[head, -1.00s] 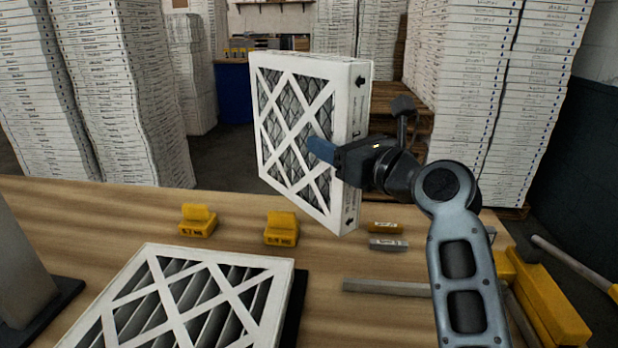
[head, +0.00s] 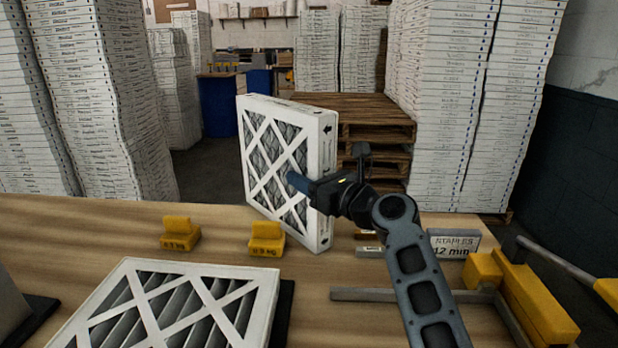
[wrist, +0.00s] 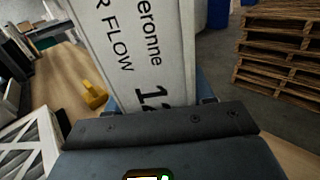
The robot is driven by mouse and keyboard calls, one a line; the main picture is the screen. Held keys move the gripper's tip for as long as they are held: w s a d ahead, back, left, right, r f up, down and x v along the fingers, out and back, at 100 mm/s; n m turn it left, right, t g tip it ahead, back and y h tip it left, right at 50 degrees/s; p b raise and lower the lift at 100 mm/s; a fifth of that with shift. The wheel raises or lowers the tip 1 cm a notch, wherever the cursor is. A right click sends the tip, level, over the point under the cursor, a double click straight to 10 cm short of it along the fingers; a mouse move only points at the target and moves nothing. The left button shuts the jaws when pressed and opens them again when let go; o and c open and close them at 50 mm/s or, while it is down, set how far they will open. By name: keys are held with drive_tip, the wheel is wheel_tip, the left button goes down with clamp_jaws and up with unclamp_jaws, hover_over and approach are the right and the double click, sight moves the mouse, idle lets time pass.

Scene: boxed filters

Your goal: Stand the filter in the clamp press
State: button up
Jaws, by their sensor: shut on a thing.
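The white-framed pleated filter (head: 270,150) stands upright in my gripper, turned at an angle, above the far part of the workbench. My gripper (head: 305,184) is shut on its right side edge. One blue finger lies across the lattice face; the other is hidden behind the filter. In the wrist view, the filter's printed edge (wrist: 140,50) lies between the fingers. Whether its lower corner touches the bench is unclear. A yellow clamp with steel bars (head: 525,295), likely the clamp press, lies at the right, apart from the filter.
Another filter (head: 175,308) lies at the front left. A staples box (head: 455,243) is behind my arm. Pallets (head: 365,115) and tall filter stacks stand beyond the workbench (head: 60,225).

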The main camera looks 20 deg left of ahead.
drive_tip(key=shift+f, duration=0.1)
drive_tip(key=o, duration=1.1)
